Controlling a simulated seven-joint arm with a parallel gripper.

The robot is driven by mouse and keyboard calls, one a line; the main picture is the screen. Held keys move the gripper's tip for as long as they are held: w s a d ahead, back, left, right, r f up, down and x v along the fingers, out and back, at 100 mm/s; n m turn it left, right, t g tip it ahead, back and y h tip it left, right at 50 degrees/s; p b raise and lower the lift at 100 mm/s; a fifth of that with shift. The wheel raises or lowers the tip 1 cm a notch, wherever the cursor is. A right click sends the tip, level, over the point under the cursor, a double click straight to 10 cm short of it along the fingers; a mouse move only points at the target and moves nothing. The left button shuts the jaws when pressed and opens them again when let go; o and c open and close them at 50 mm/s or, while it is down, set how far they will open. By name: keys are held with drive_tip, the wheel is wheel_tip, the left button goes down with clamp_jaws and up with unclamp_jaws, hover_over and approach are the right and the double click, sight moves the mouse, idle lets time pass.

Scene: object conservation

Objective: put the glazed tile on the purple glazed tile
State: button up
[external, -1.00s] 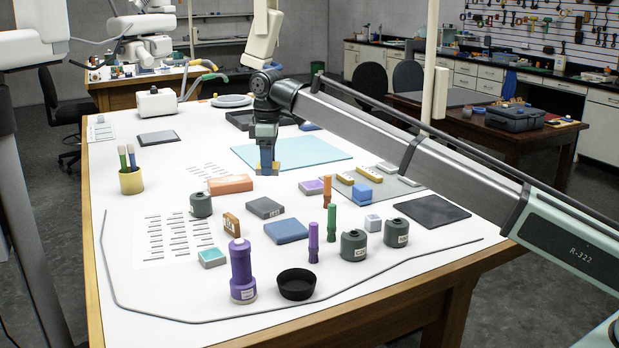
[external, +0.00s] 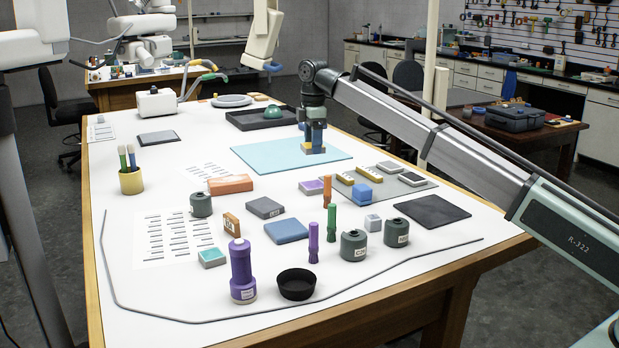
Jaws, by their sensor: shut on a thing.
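My gripper (external: 313,146) is low over the light-blue mat (external: 258,158). It is shut on a small tan or yellowish block (external: 307,149), which may be the glazed tile; it is mostly hidden by the fingers. I cannot tell whether the block touches the mat. The purple glazed tile (external: 312,186), a small pale block with a purple top, lies on the white table in front of the mat, nearer the camera than my gripper and apart from it. A similar teal-topped tile (external: 212,256) lies at the front left.
A grey tray (external: 419,185) with yellow bars and a blue block (external: 361,194) lies right of the purple tile. An orange cylinder (external: 327,190) stands close beside it.

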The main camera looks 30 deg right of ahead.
sight(313, 184)
drive_tip(key=shift+n, duration=1)
drive_tip(key=shift+f, duration=5)
drive_tip(key=shift+f, duration=0.15)
drive_tip(key=o, duration=1.1)
drive_tip(key=shift+o, duration=0.2)
wheel_tip(313, 184, up, 12)
drive_tip(key=shift+r, duration=0.15)
